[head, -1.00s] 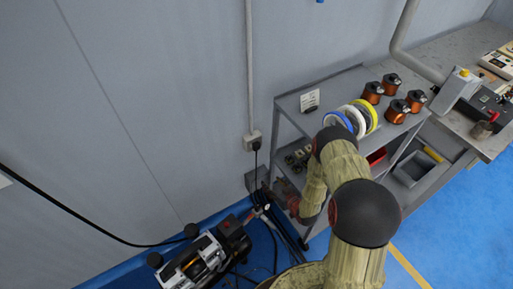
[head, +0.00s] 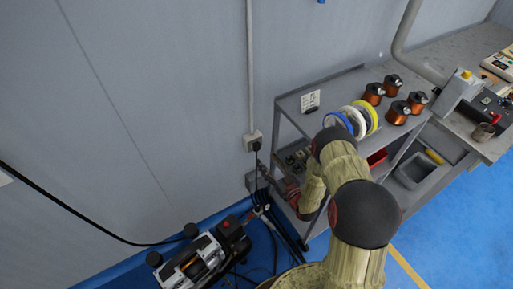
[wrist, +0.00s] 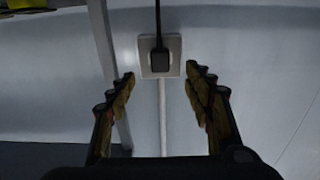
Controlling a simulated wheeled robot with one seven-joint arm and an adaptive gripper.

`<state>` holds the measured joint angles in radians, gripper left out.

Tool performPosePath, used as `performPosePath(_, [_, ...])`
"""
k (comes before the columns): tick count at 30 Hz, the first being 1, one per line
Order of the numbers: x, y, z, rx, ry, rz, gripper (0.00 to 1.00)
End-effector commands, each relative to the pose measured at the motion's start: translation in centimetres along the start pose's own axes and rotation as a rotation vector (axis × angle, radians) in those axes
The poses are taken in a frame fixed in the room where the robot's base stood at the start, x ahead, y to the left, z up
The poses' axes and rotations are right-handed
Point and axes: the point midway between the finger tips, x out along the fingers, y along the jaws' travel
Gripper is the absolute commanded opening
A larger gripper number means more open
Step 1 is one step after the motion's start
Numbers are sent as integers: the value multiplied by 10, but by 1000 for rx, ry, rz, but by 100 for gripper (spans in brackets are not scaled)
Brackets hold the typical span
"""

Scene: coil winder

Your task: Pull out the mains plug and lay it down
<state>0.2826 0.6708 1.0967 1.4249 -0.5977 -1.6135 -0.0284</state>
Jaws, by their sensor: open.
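The black mains plug (wrist: 159,61) sits in the pale wall socket (wrist: 175,44) in the wrist view, with its dark cord (wrist: 157,16) running up the picture from it. In the head view the plug (head: 257,145) shows small and dark on the socket (head: 248,141), at the foot of the grey conduit. My gripper (wrist: 160,82) is open and empty in the wrist view. Its two fingers stand left and right of the plug's line, with the plug a little beyond their tips. In the head view my gripper is small and dark near the wall, below the socket.
A grey shelf trolley (head: 287,105) with wire spools (head: 338,122) and copper coils (head: 373,93) stands right of the socket. A compressor-like machine (head: 203,256) lies on the blue floor (head: 455,220) at lower left.

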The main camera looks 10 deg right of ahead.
Motion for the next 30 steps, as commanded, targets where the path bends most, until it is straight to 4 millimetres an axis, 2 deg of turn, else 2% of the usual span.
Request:
performPosePath(18, [73,0,0,0,0,-1,52])
performPosePath(24, [83,0,0,0,-1,0,52])
performPosePath(30, [85,0,0,0,-1,1,52])
